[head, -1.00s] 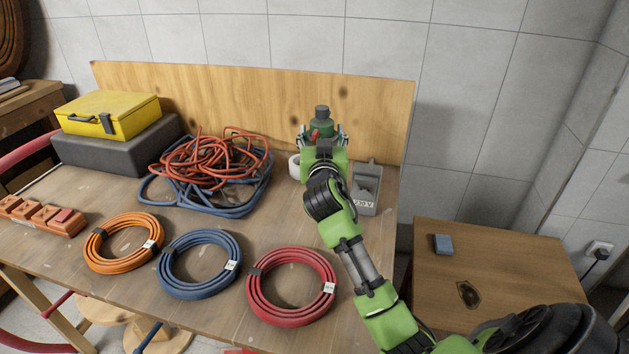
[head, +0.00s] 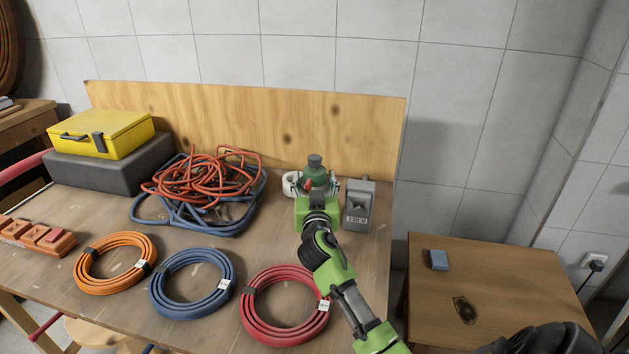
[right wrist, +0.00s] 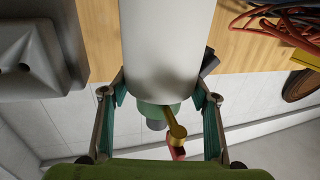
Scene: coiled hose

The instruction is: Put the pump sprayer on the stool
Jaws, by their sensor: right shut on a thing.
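The pump sprayer (head: 315,172) has a green upper part, a dark cap and a small red part, near the back right of the workbench. My right gripper (head: 313,187) is shut on it. In the right wrist view its pale grey cylindrical body (right wrist: 167,45) stands between the fingers (right wrist: 160,112), with a brass-coloured nozzle. Its base is hidden, so I cannot tell whether it touches the bench. A low square-topped wooden stand (head: 530,285), perhaps the stool, is right of the bench. My left gripper is not in view.
A grey box marked 230 V (head: 359,212) is just right of the sprayer. A white roll (head: 289,184) is left of it. Hose coils, including a red one (head: 255,320), lie in front. A small blue-grey block (head: 438,260) sits on the stand, whose top is otherwise clear.

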